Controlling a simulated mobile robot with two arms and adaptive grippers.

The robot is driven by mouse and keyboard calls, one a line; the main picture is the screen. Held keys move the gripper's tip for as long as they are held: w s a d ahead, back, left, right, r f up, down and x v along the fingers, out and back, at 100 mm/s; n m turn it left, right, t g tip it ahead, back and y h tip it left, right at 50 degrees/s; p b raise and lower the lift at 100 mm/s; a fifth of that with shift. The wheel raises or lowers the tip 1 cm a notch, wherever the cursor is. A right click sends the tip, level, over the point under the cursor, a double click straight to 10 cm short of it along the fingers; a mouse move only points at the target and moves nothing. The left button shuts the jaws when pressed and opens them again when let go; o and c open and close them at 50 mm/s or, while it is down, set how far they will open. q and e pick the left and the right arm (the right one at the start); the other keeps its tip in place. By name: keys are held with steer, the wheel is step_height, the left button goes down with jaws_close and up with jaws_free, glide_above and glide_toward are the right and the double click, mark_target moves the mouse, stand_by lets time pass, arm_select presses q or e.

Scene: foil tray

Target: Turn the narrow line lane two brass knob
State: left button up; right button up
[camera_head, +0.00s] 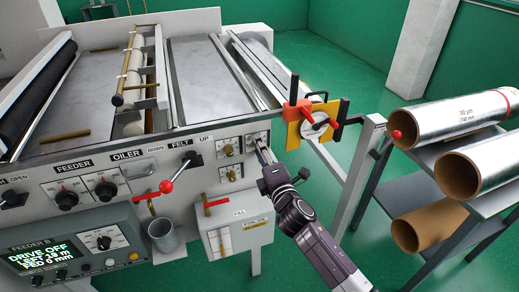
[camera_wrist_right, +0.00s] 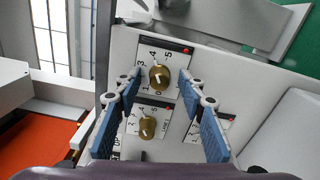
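Small brass knobs on white dial plates sit on the machine's front panel. In the right wrist view one brass knob (camera_wrist_right: 159,77) lies between my right fingertips, its plate numbered around it. A second brass knob (camera_wrist_right: 147,128) sits below it, nearer the palm. The lane labels are too small to read surely. In the head view two brass knobs, an upper one (camera_head: 228,150) and a lower one (camera_head: 231,173), show left of my right gripper (camera_head: 261,149). My right gripper (camera_wrist_right: 160,85) is open, its blue-padded fingers apart on either side of the first knob; contact is unclear. My left gripper is not in view.
A red-knobbed lever (camera_head: 166,187) and a grey cup (camera_head: 162,236) are left of the arm. A white box (camera_head: 237,228) hangs below the knobs. An orange-yellow bracket (camera_head: 300,122) projects right of my gripper. Foil rolls (camera_head: 455,118) lie on a rack at right.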

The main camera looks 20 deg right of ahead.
steer(key=s, duration=1.2)
steer(key=shift+d, duration=0.2)
